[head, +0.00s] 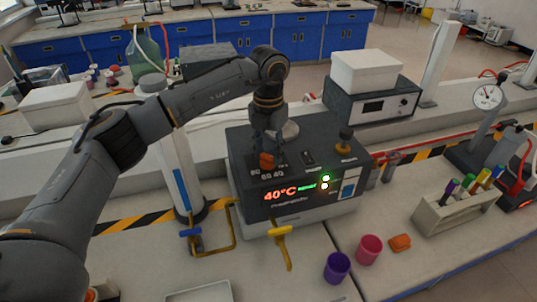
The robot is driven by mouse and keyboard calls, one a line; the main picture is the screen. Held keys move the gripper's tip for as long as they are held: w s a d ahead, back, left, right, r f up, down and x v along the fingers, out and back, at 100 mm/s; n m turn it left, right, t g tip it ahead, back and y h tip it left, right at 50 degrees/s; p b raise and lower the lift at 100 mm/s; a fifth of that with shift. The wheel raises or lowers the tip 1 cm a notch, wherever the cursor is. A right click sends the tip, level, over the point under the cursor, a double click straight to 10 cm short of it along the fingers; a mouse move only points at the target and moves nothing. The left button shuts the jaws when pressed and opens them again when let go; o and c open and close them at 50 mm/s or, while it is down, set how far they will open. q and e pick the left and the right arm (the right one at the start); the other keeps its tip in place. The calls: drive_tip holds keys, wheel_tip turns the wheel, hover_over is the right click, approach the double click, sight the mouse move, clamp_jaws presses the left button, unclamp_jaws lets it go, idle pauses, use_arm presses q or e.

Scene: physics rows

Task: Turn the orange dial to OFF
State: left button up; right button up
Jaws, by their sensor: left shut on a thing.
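The orange dial (267,161) is on the top left of a dark heater box, with number marks below it. My left gripper (268,148) reaches down from above and is shut on the dial; its fingers hide part of the dial, so I cannot read where it points. The heater box (325,196) shows 40°C in red, with green text and lit lamps beside it. My right gripper is not in view.
A black knob (344,137) and a small switch (308,158) are on the same box. Yellow-handled pipework (283,247) and a blue valve (190,233) stand in front. A purple cup (337,267), a pink cup (369,249) and a tube rack (455,207) are to the right.

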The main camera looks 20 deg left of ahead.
sight(268, 155)
use_arm(q)
drive_tip(key=n+b, duration=0.1)
drive_tip(key=n, duration=0.3)
drive_tip(key=shift+n+b, duration=0.4)
drive_tip(key=shift+a, duration=0.1)
drive_tip(key=o, duration=1.2)
wheel_tip(268, 155, up, 12)
drive_tip(key=shift+r, duration=0.1)
